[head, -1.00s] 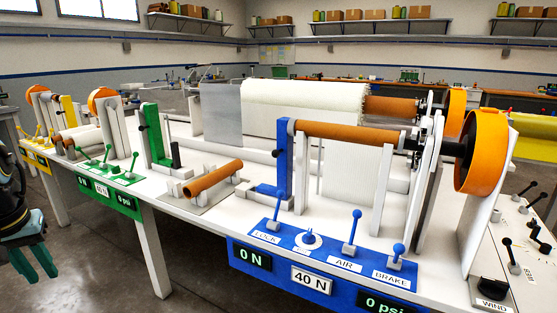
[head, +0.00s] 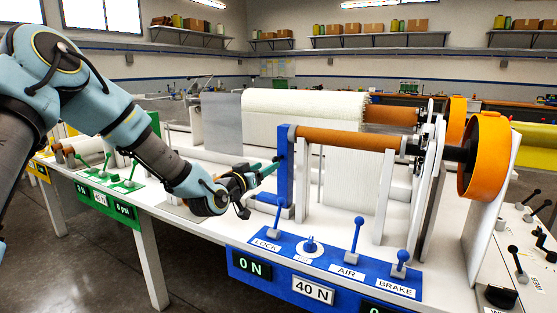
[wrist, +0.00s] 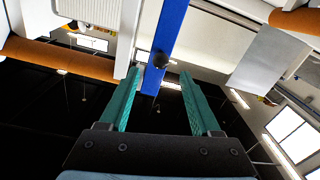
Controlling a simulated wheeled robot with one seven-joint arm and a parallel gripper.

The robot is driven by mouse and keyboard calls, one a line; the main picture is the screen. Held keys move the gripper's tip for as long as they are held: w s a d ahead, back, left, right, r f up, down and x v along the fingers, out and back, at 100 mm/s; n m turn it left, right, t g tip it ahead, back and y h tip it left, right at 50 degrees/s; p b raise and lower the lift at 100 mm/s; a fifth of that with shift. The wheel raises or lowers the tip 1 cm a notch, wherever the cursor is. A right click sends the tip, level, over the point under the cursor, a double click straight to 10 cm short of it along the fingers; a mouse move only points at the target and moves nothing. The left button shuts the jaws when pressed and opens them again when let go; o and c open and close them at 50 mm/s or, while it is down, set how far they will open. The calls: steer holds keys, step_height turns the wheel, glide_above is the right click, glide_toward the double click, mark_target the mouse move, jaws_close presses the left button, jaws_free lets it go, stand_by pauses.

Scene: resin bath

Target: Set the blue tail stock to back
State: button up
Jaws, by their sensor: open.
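The blue tail stock (head: 286,180) is an upright blue post at the left end of the orange-brown core (head: 345,139). My gripper (head: 274,168) is just left of the post, with its teal fingers pointing at it. In the wrist view the post (wrist: 168,35) rises between the open fingers (wrist: 160,73), with a dark round knob (wrist: 160,60) on its face. The fingers hold nothing, and I cannot tell whether the tips touch the knob. My forearm hides part of the table left of the post.
A blue panel (head: 262,252) with LOCK, AIR and BRAKE levers stands at the table's front edge, below my gripper. A white roll (head: 305,112) lies behind, and orange wheels (head: 485,155) stand at right. Green and yellow stations are at left.

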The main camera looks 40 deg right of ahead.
mark_target(279, 157)
steer(key=p+x, duration=0.2)
steer(key=x, duration=0.7)
steer(key=shift+a+f, duration=0.1)
jaws_close()
stand_by(0.5)
